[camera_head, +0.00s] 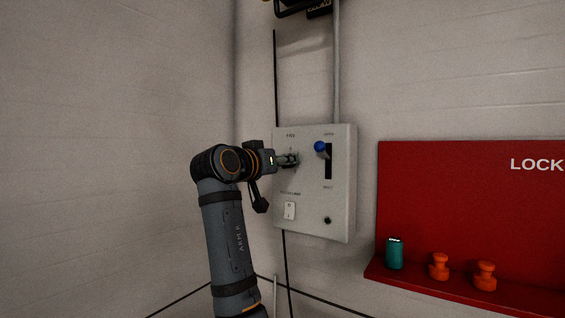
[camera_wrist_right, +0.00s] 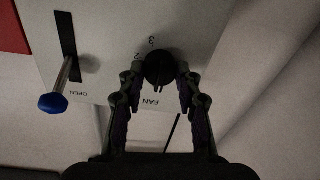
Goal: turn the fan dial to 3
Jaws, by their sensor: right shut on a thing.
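The fan dial (camera_wrist_right: 160,66) is a round black knob on a light grey control box (camera_head: 315,215). The wrist view shows it upside down, with the label FAN and the numerals 2 and 3 beside it. My right gripper (camera_wrist_right: 159,80) is shut on the dial, one finger on each side. In the head view the right gripper (camera_head: 291,160) reaches the box's upper left and hides the dial. I cannot tell which number the dial points to. My left gripper is not in view.
A blue-tipped lever (camera_head: 320,147) stands in a slot right of the dial; its OPEN label shows in the wrist view. A white switch (camera_head: 289,210) and a black knob (camera_head: 327,221) sit lower. A red board (camera_head: 455,200) with a ledge holding a teal can (camera_head: 395,254) is at right.

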